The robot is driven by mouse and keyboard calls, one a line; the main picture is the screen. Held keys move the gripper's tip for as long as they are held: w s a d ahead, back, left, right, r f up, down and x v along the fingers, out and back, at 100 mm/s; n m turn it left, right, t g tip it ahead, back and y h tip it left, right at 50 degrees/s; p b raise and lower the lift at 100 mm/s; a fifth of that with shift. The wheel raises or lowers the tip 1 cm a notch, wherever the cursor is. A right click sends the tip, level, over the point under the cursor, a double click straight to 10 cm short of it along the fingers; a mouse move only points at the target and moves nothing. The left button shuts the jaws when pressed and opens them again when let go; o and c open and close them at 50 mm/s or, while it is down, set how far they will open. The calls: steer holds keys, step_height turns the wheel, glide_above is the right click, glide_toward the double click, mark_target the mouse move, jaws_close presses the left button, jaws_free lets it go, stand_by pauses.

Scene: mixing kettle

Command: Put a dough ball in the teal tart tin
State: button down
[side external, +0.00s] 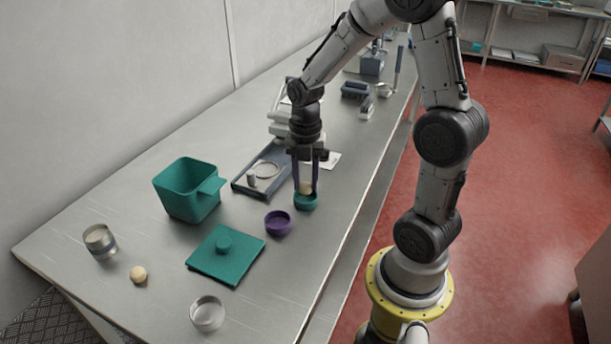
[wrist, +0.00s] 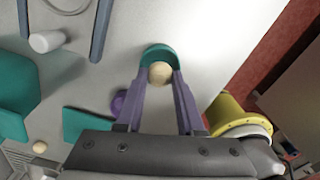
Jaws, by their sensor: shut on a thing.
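My gripper (side external: 306,187) is shut on a pale dough ball (side external: 305,187), right over the small teal tart tin (side external: 306,202). In the wrist view the dough ball (wrist: 160,73) sits between the fingertips, with the teal tin's curved wall (wrist: 158,52) behind it. The ball looks at or just above the tin's rim; whether it touches the tin's floor is hidden. A second dough ball (side external: 138,274) lies on the table at the front left.
A purple tin (side external: 278,223) stands close to the teal one. A teal square lid (side external: 225,262), a teal kettle-like bin (side external: 187,193), a metal ring (side external: 207,313), a banded can (side external: 99,241) and a blue-grey frame (side external: 242,186) are on the steel table.

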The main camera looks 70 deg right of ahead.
steer(key=shift+f, duration=0.4)
stand_by(0.9)
jaws_free()
stand_by(0.5)
steer(key=shift+r, duration=3.55)
